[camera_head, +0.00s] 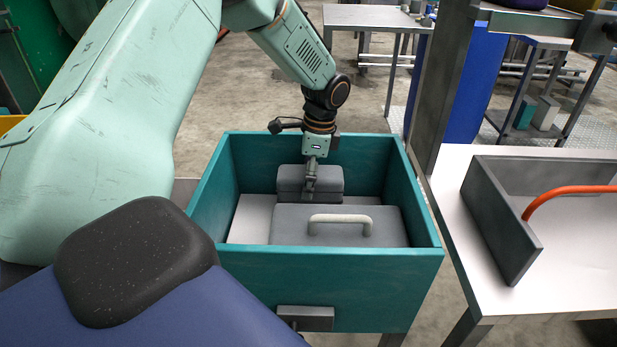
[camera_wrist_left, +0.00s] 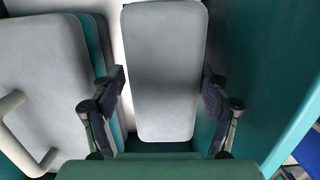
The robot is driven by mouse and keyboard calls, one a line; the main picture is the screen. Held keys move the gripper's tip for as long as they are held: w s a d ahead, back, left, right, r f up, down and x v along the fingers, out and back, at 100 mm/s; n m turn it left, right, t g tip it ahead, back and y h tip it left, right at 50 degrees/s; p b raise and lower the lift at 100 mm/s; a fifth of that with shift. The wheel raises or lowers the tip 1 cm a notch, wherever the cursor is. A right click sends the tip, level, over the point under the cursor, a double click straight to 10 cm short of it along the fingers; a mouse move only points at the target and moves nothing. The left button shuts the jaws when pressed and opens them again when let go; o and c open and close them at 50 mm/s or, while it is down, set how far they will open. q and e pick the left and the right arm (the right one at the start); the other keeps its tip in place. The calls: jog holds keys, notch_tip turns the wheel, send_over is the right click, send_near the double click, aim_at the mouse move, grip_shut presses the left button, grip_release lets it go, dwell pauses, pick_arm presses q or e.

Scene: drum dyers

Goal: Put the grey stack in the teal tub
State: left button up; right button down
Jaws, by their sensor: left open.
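The teal tub (camera_head: 330,290) stands open in the middle of the head view. The grey stack (camera_head: 330,180), with rounded corners, is inside it near the back wall. My left gripper (camera_head: 309,193) reaches down into the tub at the stack. In the left wrist view the gripper (camera_wrist_left: 165,95) is open, with one finger on each side of the stack's pale grey top (camera_wrist_left: 163,50). Gaps show between the fingers and the stack. The stack's underside is hidden. My right gripper is in neither view.
A grey lidded case (camera_head: 290,222) with a white handle (camera_head: 340,218) lies in the tub in front of the stack. A table to the right holds a grey tray (camera_head: 500,225) with an orange handle (camera_head: 570,189). A dark post (camera_head: 440,90) rises behind the tub's right side.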

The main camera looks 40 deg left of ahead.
pick_arm(q)
jog(key=shift+w+r, duration=0.3)
jog(key=shift+w, duration=0.05)
jog(key=r+p, duration=0.1)
jog(key=r, duration=0.2)
jog(key=d+r+p, duration=0.1)
jog(key=r, duration=0.3)
jog(key=w+r+p, duration=0.1)
jog(key=r, duration=0.2)
jog(key=shift+d+r+p, duration=0.15)
jog(key=shift+p, duration=0.2)
jog(key=shift+s+r, duration=0.2)
jog(key=shift+r, duration=0.25)
jog(key=shift+w, duration=0.15)
